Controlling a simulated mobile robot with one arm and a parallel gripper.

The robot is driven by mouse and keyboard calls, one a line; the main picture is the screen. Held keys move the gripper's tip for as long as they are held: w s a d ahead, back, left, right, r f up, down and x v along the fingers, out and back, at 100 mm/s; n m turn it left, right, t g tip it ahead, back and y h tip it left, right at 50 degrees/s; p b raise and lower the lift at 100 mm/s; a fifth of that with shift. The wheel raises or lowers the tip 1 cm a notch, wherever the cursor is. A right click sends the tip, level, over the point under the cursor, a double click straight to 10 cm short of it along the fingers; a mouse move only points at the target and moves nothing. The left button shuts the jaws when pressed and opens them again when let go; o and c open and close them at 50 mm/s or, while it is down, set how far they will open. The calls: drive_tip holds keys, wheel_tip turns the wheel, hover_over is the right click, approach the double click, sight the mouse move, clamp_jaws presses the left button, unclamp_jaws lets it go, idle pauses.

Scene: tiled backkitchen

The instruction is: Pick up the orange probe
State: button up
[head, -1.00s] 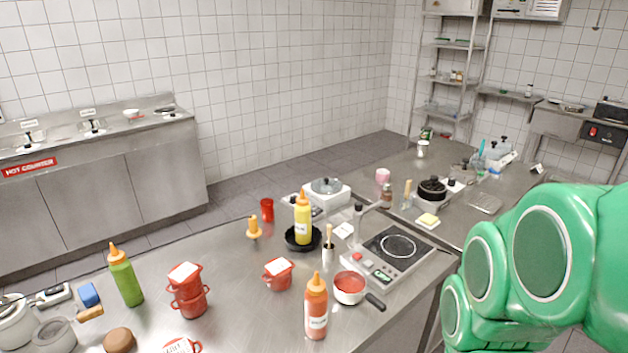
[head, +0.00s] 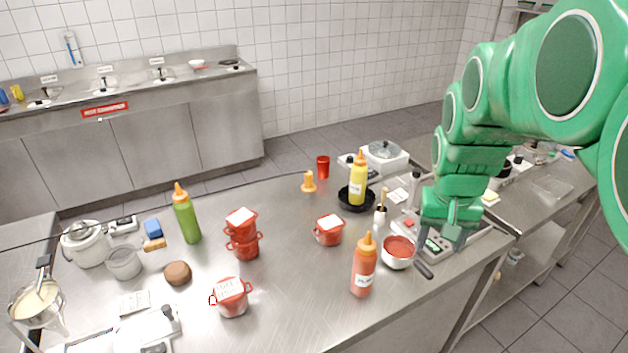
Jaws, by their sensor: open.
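A small orange piece (head: 308,182) with a narrow top and wider foot stands upright on the steel counter, left of the red cup. It may be the orange probe; it is too small to be sure. My gripper (head: 443,236) is open and points down at the right, over the induction cooker, well to the right of the orange piece. Nothing shows between its fingers. My green arm hides part of the cooker and the counter behind.
A red cup (head: 323,167), a yellow bottle (head: 357,182) in a black pan, a saucepan (head: 398,254), a red-orange sauce bottle (head: 364,268) and lidded red pots (head: 329,231) stand between. A green bottle (head: 187,216) stands left.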

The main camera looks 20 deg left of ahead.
drive_tip(key=w+a+t, duration=0.1)
drive_tip(key=w+a, duration=0.5)
drive_tip(key=w, duration=0.4)
drive_tip(key=n+t+y, duration=0.3)
approach(309, 175)
drive_tip(key=s+x, duration=0.1)
drive_tip(key=x, duration=0.4)
drive_tip(key=shift+w+a+f, duration=0.25)
drive_tip(key=shift+w+f, duration=0.15)
drive_tip(key=shift+f, duration=0.1)
drive_tip(key=shift+w+a+f, duration=0.3)
drive_tip(key=shift+w+f, duration=0.1)
drive_tip(key=shift+f, duration=0.05)
drive_tip(key=shift+w+a+f+n, duration=0.15)
drive_tip(key=shift+w+f, duration=0.35)
drive_tip(key=shift+f, duration=0.25)
drive_tip(key=shift+w+d+f+n, duration=0.1)
drive_tip(key=shift+w+f+n, duration=0.05)
drive_tip(key=shift+w+f, duration=0.5)
drive_tip(key=shift+x, duration=0.95)
drive_tip(key=shift+s+f, duration=0.1)
drive_tip(key=shift+s, duration=0.1)
drive_tip(key=c, duration=1.1)
